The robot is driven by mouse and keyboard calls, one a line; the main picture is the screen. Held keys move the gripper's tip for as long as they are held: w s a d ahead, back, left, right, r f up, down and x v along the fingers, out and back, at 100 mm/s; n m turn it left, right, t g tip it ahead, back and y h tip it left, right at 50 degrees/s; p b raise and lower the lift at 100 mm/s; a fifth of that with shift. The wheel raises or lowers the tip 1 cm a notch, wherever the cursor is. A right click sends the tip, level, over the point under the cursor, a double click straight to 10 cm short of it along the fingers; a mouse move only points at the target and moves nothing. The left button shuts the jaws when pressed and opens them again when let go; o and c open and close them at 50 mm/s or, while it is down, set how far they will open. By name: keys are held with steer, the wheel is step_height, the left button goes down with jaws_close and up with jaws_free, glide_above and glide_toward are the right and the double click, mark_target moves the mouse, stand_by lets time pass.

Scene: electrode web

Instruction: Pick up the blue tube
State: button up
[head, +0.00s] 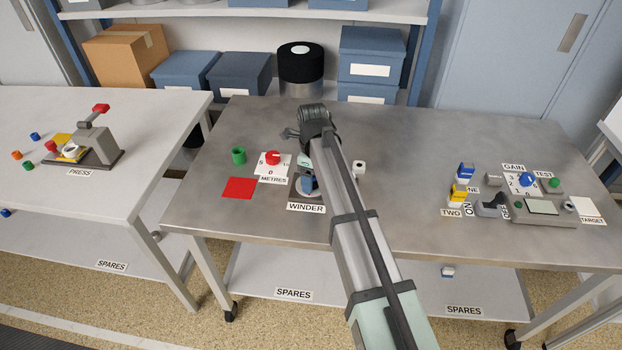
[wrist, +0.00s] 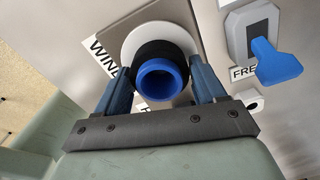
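The blue tube (wrist: 162,80) shows in the wrist view as a blue ring with an open, dark middle. A black sleeve or roll (wrist: 158,50) surrounds it. It stands over the white disc (wrist: 130,47) of the winder, between the two dark blue fingers of my gripper (wrist: 161,78). The fingers lie close on either side of the black part; I cannot tell whether they touch it. In the head view my gripper (head: 309,178) is low over the winder, behind the WINDER label (head: 306,208); the arm hides much of it, and the tube cannot be made out there.
A blue paddle (wrist: 274,62) on a grey base stands right of the fingers in the wrist view. A green cup (head: 238,156), red square (head: 239,188) and METRES dial (head: 273,159) lie left of the winder. Switches and a tester (head: 543,208) stand right. The table's middle right is clear.

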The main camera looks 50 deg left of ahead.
steer(key=c, duration=0.9)
steer(key=shift+r, duration=0.1)
